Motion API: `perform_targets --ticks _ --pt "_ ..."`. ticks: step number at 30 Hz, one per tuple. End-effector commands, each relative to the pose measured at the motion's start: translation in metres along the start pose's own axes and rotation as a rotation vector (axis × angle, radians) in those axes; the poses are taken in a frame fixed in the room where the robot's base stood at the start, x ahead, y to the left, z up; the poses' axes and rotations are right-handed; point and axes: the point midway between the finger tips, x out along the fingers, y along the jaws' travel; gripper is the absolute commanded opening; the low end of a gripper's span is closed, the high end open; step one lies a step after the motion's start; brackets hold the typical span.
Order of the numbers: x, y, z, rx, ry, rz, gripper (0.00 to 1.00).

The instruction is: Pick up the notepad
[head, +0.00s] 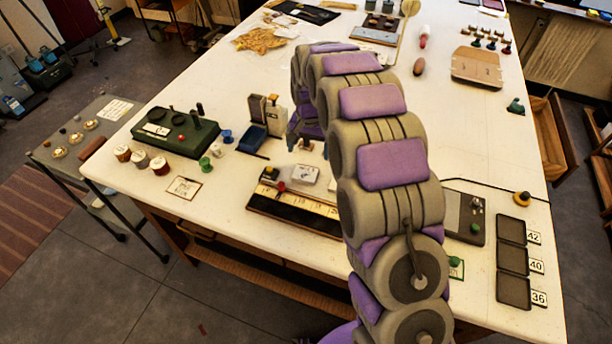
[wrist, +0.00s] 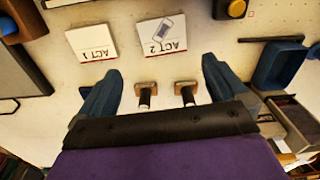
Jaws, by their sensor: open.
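I cannot tell for sure which one is the notepad. The ACT 2 pad appears in the head view as a thick white block (head: 303,174); the ACT 1 pad seems hidden behind my arm there. My gripper (wrist: 163,67) is open and empty, its blue fingers spread, with the pads beyond the fingertips.
Two small stamps (wrist: 146,95) (wrist: 186,93) with dark handles stand between my fingers in the picture. A blue tray (wrist: 276,66) lies to the right, a yellow knob (wrist: 237,8) beyond. A numbered ruler board (head: 297,212) is at the table's front.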

Motion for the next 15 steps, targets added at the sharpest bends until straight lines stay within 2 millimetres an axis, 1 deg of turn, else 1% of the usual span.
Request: perform_targets --ticks 1,4,6,11,15 --pt "0.013 -0.002 0.001 -0.001 -0.003 0.003 1.00" --pt "0.030 -0.005 0.003 -0.001 -0.004 0.008 1.00" --pt "0.038 -0.006 0.003 -0.001 -0.002 0.008 1.00" --pt "0.046 -0.008 0.004 -0.002 0.000 0.009 1.00" --pt "0.062 -0.005 0.007 -0.002 -0.004 0.008 1.00"
